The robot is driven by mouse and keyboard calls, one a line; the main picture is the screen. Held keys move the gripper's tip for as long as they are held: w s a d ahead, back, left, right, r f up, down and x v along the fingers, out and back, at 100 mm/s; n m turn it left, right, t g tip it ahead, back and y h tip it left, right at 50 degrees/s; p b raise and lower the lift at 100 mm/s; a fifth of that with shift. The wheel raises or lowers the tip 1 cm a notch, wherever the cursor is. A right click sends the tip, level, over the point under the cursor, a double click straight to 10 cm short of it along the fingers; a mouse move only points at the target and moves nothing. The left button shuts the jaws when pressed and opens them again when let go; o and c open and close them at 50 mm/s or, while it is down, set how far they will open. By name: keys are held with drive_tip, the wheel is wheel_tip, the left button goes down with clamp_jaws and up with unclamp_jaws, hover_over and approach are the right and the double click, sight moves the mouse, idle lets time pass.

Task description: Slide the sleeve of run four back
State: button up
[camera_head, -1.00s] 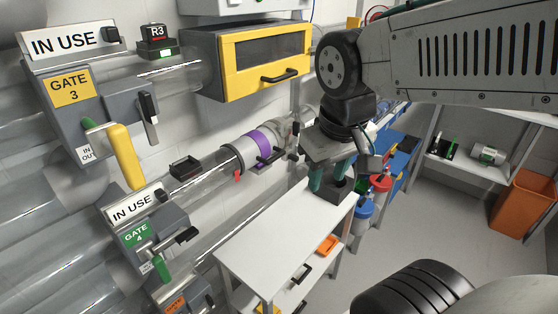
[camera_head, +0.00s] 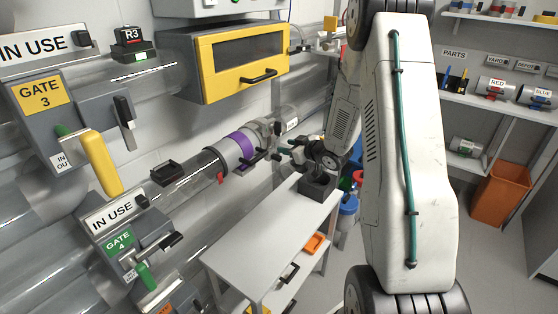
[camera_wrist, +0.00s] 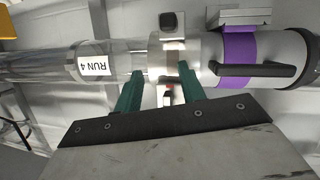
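Run four is a clear horizontal tube carrying a "RUN 4" label (camera_wrist: 95,66) in the wrist view. A grey cylinder with a purple band (camera_wrist: 238,45) and a black bar handle (camera_wrist: 250,70) sits on its line; the band also shows in the head view (camera_head: 238,147). A silver collar (camera_wrist: 165,55) with a black knob is left of the band in the wrist view. I cannot tell which part is the sleeve. My gripper (camera_wrist: 158,82) is open, its green fingers spread below the collar, with a small red-tipped part between them. Contact is unclear. In the head view, my gripper (camera_head: 284,150) is right of the band.
Gate 4 (camera_head: 120,242) and gate 3 (camera_head: 42,92) stand at left, both with "IN USE" signs. A yellow-framed cabinet (camera_head: 200,75) hangs above run four. A white cart (camera_head: 250,240) with a dark block (camera_head: 316,187) stands below the tube.

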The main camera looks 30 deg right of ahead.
sight(281, 160)
drive_tip(key=s+f+t+y, duration=0.3)
drive_tip(key=s+f+y, duration=0.1)
drive_tip(key=f, duration=0.3)
drive_tip(key=x, duration=0.7)
drive_tip(key=shift+w+d, duration=0.25)
drive_tip(key=shift+w, duration=0.15)
